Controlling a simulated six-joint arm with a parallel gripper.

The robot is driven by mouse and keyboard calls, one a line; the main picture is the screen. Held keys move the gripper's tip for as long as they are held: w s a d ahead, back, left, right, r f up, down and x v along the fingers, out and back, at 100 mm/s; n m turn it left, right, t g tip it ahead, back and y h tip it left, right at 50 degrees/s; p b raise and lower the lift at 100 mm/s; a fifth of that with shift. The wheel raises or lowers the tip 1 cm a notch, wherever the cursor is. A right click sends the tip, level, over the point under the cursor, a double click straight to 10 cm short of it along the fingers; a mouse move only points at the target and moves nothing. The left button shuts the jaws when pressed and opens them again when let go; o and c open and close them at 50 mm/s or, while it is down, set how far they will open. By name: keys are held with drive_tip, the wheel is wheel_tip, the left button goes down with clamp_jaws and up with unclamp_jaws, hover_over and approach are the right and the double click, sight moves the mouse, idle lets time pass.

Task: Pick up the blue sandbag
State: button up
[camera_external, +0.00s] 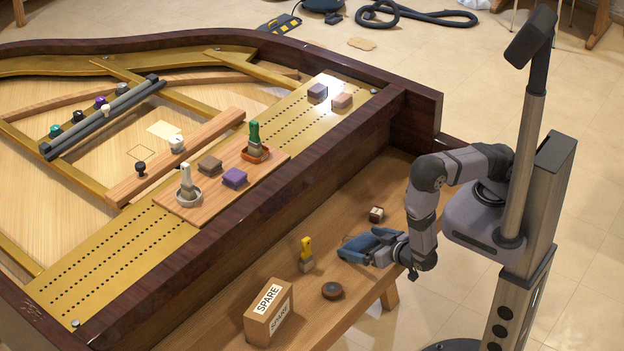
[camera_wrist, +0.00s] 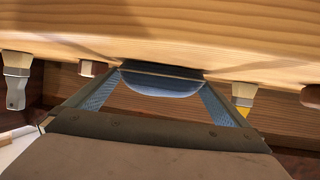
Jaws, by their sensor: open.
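The blue sandbag (camera_wrist: 160,86) shows in the wrist view as a rounded blue shape against the pale wood, at the far end of my fingers. My gripper (camera_wrist: 162,77) is open, with one bluish mesh finger on each side of the sandbag; I cannot tell whether they touch it. In the external view my gripper (camera_external: 360,248) reaches left, low over the wooden bench (camera_external: 240,290). There the sandbag and the blue fingers are hard to tell apart.
On the bench are a yellow-handled brush (camera_external: 306,252), a dark round disc (camera_external: 332,290), a small brown-and-white block (camera_external: 376,214) and a SPARE box (camera_external: 262,322). A grey-handled brush (camera_wrist: 15,82) shows in the wrist view. The piano's dark wall (camera_external: 250,235) rises behind the bench.

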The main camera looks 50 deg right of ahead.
sight(361, 237)
drive_tip(key=shift+w+f, duration=0.15)
drive_tip(key=shift+w, duration=0.15)
drive_tip(key=c, duration=1.2)
drive_tip(key=shift+r, duration=5.05)
